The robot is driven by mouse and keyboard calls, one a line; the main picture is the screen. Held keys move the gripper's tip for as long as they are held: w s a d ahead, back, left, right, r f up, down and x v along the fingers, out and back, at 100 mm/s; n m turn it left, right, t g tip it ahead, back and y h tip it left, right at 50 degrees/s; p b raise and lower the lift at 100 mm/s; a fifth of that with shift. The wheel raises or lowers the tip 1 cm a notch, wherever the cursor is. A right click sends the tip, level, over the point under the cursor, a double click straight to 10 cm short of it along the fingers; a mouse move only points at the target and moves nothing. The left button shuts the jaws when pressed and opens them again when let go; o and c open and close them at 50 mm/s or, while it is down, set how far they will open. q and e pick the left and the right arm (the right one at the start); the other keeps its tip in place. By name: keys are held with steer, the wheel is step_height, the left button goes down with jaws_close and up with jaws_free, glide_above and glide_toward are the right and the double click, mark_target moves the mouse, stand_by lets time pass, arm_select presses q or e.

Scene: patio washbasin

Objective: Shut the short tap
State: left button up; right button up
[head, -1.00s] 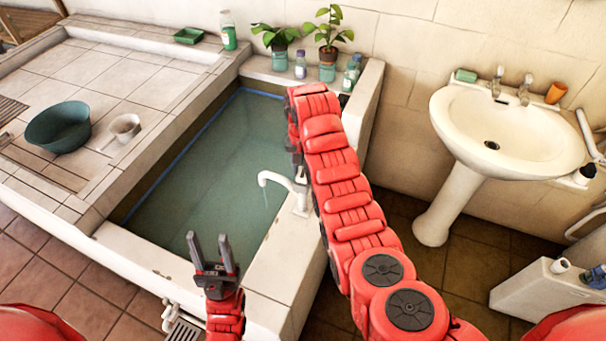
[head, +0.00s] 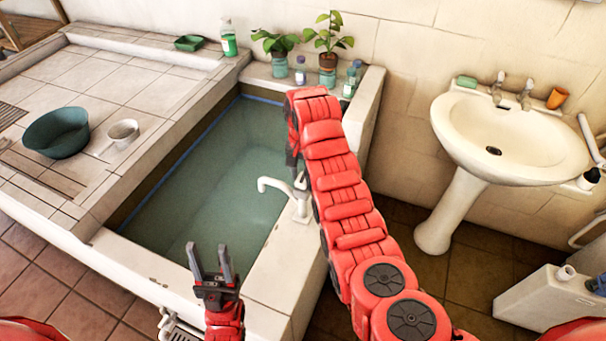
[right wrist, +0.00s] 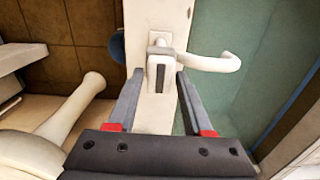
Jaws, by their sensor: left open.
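The short white tap (head: 275,186) stands on the right-hand rim of the water-filled basin, its curved spout pointing left over the water. No stream shows below the spout. In the right wrist view the tap's spout (right wrist: 215,63) points right, and its handle (right wrist: 160,72) with a dark slot lies between my right gripper's fingers. My right gripper (right wrist: 160,78) is open, one finger on each side of the handle; contact is not clear. In the head view my red right arm mostly hides it. My left gripper (head: 208,248) is open and empty over the basin's near edge.
Potted plants (head: 328,60) and bottles stand at the back. A pedestal sink (head: 510,135) is at the right.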

mark_target(302, 178)
steer(key=shift+o, duration=1.1)
steer(key=shift+r, duration=0.15)
step_height(302, 178, up, 6)
steer(key=p, duration=0.3)
steer(key=shift+a+r, duration=0.1)
steer(key=shift+a, duration=0.05)
step_height(302, 178, up, 11)
steer(key=b, duration=0.2)
